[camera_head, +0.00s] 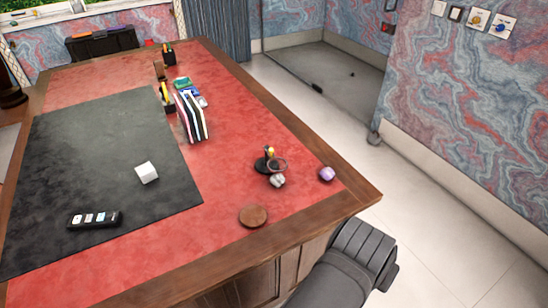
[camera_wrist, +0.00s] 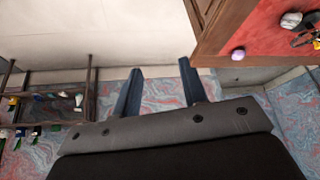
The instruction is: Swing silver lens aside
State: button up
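A small stand with a round dark base (camera_head: 265,165) is on the red leather near the desk's right side. A thin ringed lens (camera_head: 278,165) is beside its upright, which has a yellowish top. The lens looks silver-grey, but it is too small to see in detail. In the wrist view, part of the stand (camera_wrist: 306,40) shows at the right edge. My gripper (camera_wrist: 160,68) shows in the wrist view with its two blue fingers apart and nothing between them. It is off the desk's edge, away from the lens. My arm is at the bottom in the head view.
A grey-white lump (camera_head: 277,181) lies close to the stand, with a purple lump (camera_head: 327,174) to its right. A brown round coaster (camera_head: 253,215) is nearer. Upright books (camera_head: 190,117), a white cube (camera_head: 147,173) and a black remote-like tray (camera_head: 94,219) are farther left.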

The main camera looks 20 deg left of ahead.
jog(key=w+d+r+m+t, duration=0.1)
jog(key=w+d+r+m, duration=0.7)
jog(key=w, duration=0.5)
jog(key=w+a+r+n+y, duration=0.1)
jog(key=w+r+n+y, duration=0.15)
jog(key=w, duration=0.75)
jog(key=n+g, duration=0.6)
jog(key=n, duration=0.3)
send_over(271, 149)
notch_tip(271, 149, down, 5)
notch_tip(271, 149, down, 16)
jog(key=shift+f, duration=0.25)
grip_shut()
